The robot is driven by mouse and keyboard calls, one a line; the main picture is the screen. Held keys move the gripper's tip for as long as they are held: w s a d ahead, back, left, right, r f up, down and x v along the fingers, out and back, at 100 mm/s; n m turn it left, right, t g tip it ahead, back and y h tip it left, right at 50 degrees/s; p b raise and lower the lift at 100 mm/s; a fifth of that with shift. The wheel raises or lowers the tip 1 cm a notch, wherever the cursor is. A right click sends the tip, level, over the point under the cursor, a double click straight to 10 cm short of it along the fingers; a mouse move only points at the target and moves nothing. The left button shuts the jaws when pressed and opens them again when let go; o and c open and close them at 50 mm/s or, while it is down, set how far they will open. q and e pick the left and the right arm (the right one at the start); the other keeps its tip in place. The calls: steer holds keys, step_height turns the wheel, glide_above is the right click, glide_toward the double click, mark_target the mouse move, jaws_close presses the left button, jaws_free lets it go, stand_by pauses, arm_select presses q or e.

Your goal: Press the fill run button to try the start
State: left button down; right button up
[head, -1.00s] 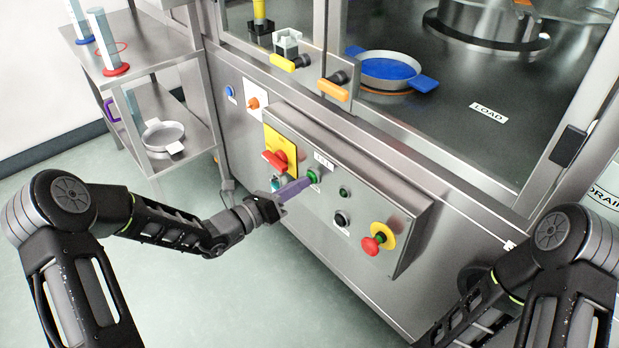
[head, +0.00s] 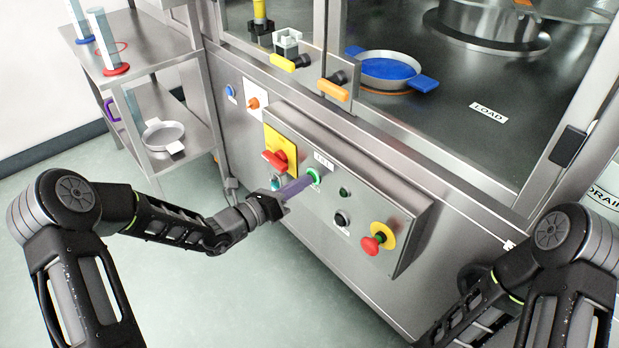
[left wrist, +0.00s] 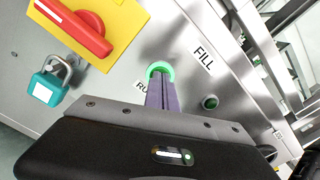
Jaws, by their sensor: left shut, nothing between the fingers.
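The fill run button (head: 315,174) is a round green button on the steel control panel, below the FILL label. Its ring glows bright green, and it also shows in the left wrist view (left wrist: 161,67) beside the partly covered RUN label. My left gripper (head: 307,181) is shut and empty. Its purple fingertips (left wrist: 160,86) are at the button's face and cover its middle; they appear to touch it. My right arm enters at the lower right of the head view, with its gripper out of sight.
On the panel are a red rotary switch on a yellow plate (head: 276,158), a small green button (head: 345,193), a black knob (head: 342,218) and a red emergency stop (head: 372,245). A teal padlock (left wrist: 49,82) hangs by the switch. A steel shelf (head: 150,50) stands left.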

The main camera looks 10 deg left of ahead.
arm_select(q)
steer(key=shift+d, duration=0.1)
steer(key=shift+p+v, duration=1.2)
steer(key=shift+v, duration=1.55)
